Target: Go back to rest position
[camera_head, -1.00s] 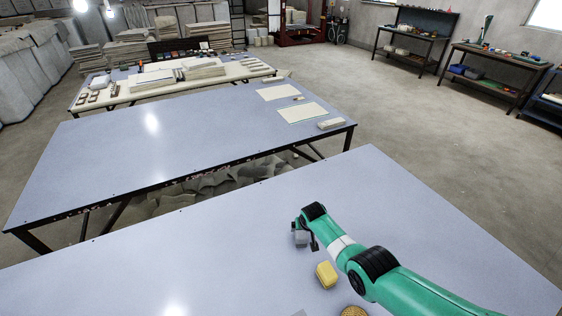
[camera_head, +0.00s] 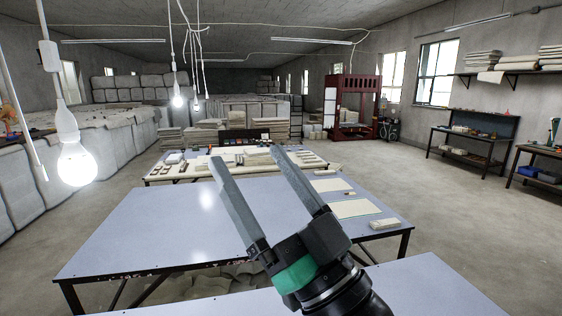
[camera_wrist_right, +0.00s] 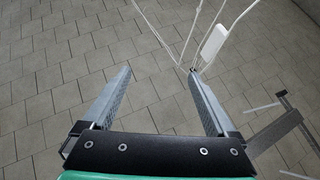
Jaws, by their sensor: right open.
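My right gripper (camera_head: 248,170) is raised high in the middle of the head view. Its two long grey fingers point up and stand wide apart, with nothing between them. In the right wrist view the open fingers (camera_wrist_right: 160,75) also show, empty, against a tiled grey surface. The blue-grey near table (camera_head: 425,285) shows only along the bottom edge of the head view. My left gripper is not in either view.
A second blue-grey table (camera_head: 150,225) stands beyond, with pale sheets (camera_head: 352,208) and a small pale block (camera_head: 384,223) at its right. Light bulbs (camera_head: 77,163) hang from cords at the left. White cords (camera_wrist_right: 185,55) hang beyond the fingers in the wrist view.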

